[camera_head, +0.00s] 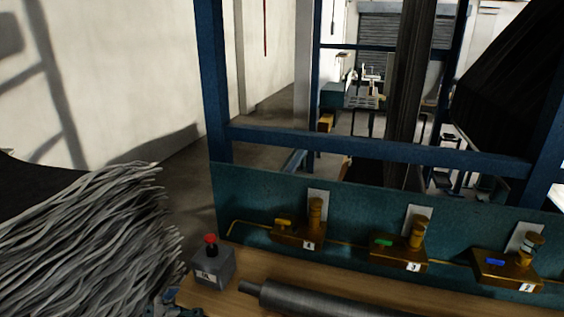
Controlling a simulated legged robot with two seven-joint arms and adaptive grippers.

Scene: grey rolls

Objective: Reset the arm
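Part of my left gripper (177,304) shows at the bottom edge, left of the middle, as small dark blue-grey pieces. Most of it is cut off by the frame, so I cannot tell whether it is open or shut. It is just left of and in front of a grey box (214,273) with a red-topped lever or knob (210,240). My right gripper is not in view. A dark grey roll (325,302) lies on the wooden tabletop (205,296), apart from the visible gripper part.
A teal panel (255,190) behind the tabletop carries brass valves with yellow (284,222), green (383,243) and blue (495,262) marks. A blue frame (380,150) rises behind it. A bundle of grey strands (95,240) fills the lower left.

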